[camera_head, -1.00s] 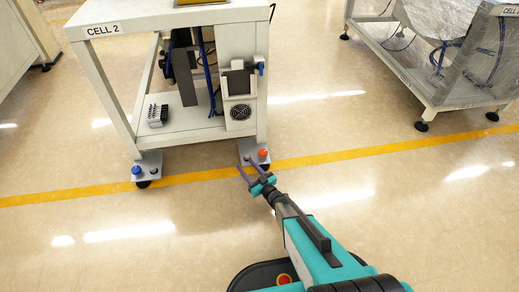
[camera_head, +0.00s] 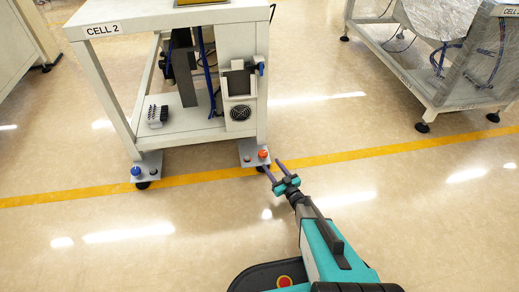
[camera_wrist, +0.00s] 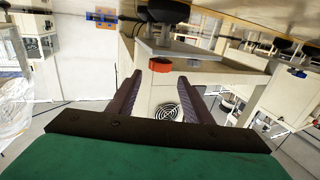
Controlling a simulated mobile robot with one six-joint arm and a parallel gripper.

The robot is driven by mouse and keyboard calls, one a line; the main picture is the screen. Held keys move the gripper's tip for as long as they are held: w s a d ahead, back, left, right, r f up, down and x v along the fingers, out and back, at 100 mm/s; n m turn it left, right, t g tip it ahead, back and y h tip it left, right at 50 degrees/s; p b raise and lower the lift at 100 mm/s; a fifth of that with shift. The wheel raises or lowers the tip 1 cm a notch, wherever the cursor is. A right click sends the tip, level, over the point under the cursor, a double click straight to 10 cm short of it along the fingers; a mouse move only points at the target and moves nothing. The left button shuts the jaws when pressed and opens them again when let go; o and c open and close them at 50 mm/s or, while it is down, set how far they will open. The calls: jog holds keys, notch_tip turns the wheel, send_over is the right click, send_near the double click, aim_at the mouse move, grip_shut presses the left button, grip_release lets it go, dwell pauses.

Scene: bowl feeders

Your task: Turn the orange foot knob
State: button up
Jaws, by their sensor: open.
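The orange foot knob (camera_head: 263,154) sits on the right foot plate of the CELL 2 frame, low near the floor. In the wrist view, which looks upside down, the orange knob (camera_wrist: 160,65) is ahead of the fingertips, roughly centred between them. My gripper (camera_head: 273,165) is open and empty, just in front of the knob and slightly to its right in the head view. Its two dark fingers (camera_wrist: 160,92) are parallel and spread wider than the knob appears. The fingers look apart from the knob; the exact distance is hard to tell.
A blue knob (camera_head: 136,170) sits on the left foot plate. The CELL 2 frame (camera_head: 190,15) rises above the orange knob, with a fan box (camera_head: 240,112) on its lower shelf. A wrapped cell stands at the right. The floor in front is clear.

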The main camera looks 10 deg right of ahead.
aim_at(263, 154)
jog(key=b+x, duration=0.4)
jog(key=x, duration=0.8)
jog(key=shift+w+f, duration=0.15)
jog(key=shift+w, duration=0.05)
jog(key=shift+w+a, duration=0.25)
jog(key=shift+w, duration=0.3)
jog(key=c, duration=0.8)
jog(key=shift+b, duration=0.3)
jog(key=shift+w+d+m+t+h+b, duration=0.1)
jog(key=shift+d+m+t+h+b, duration=0.2)
jog(key=shift+m+h+b, duration=0.75)
jog(key=shift+n, duration=0.25)
jog(key=o, duration=0.8)
